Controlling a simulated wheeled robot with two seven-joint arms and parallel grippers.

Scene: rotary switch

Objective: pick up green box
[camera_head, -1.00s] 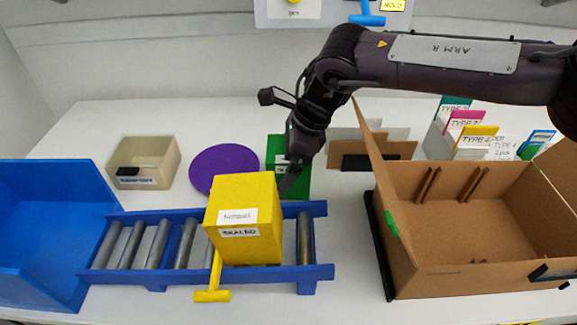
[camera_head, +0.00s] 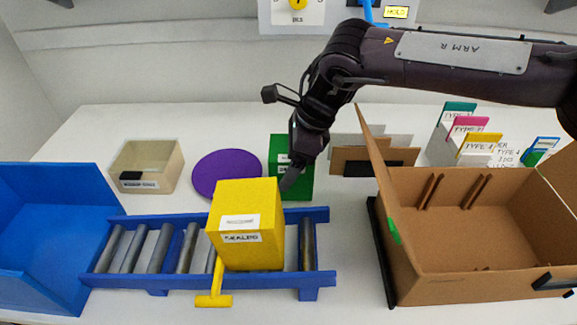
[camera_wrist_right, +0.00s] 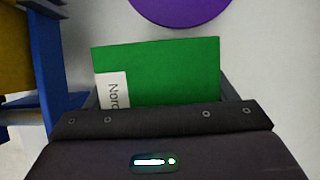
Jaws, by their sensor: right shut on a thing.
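The green box (camera_head: 279,146) stands on the white table behind the roller conveyor, with a white label on its front. My right gripper (camera_head: 290,181) is at the box and partly hides it. In the right wrist view the green box (camera_wrist_right: 165,70) lies between the fingers, with its white label at the left; the jaws are shut on it. I cannot tell whether it is clear of the table. My left gripper is not in view.
A yellow box (camera_head: 250,248) sits on the blue roller conveyor (camera_head: 318,245) in front. A purple disc (camera_head: 226,174) and a beige bin (camera_head: 158,158) lie to the left. A blue bin (camera_head: 45,235) is far left; an open cardboard box (camera_head: 440,265) is right.

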